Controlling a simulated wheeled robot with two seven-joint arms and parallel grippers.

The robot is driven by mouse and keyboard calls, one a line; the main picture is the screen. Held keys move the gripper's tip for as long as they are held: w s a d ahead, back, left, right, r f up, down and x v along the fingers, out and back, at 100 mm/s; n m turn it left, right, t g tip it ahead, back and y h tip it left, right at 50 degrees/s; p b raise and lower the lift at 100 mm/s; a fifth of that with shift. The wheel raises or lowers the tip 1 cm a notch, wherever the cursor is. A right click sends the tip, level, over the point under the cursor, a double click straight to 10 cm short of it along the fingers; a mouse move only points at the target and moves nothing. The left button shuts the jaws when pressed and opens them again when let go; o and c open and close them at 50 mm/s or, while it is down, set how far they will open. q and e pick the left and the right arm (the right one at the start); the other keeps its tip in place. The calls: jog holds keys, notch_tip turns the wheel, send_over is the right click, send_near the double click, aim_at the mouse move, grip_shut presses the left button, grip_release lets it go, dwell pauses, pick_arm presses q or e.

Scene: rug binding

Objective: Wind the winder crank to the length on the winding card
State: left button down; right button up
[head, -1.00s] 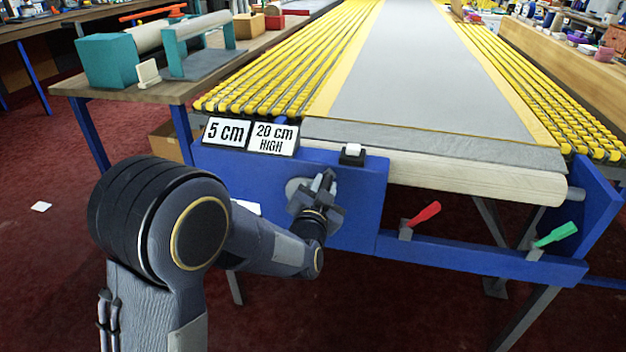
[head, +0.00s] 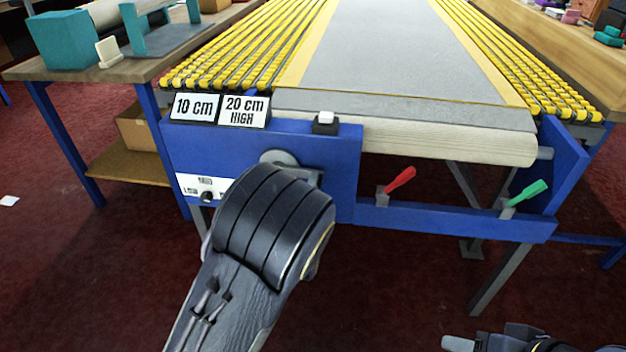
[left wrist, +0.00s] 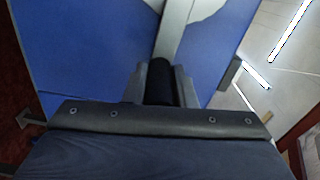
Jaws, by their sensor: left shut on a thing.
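The winder's blue housing (head: 345,170) carries the crank, whose grey hub (head: 279,157) shows above my left arm in the head view. In the left wrist view my left gripper (left wrist: 160,88) is shut on the black crank handle (left wrist: 159,82), with the grey crank arm (left wrist: 175,35) beyond it. My arm hides the handle and gripper in the head view. The length display (head: 194,107) reads 10 cm.
A white button (head: 325,118) tops the housing. A red lever (head: 400,180) and a green lever (head: 528,193) stand on the blue rail. Grey rug (head: 400,45) leads to the pale roller (head: 450,143). Part of my right arm shows at bottom right.

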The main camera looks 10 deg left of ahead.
pick_arm(q)
jog(key=a+f+m+b, duration=0.6)
jog(key=a+f+m, duration=0.3)
jog(key=m, duration=0.9)
jog(key=shift+w+a+f, duration=0.15)
jog(key=shift+a, duration=1)
jog(key=c, duration=1.4)
grip_release()
jog(key=shift+a, duration=0.15)
jog(key=shift+o, duration=1)
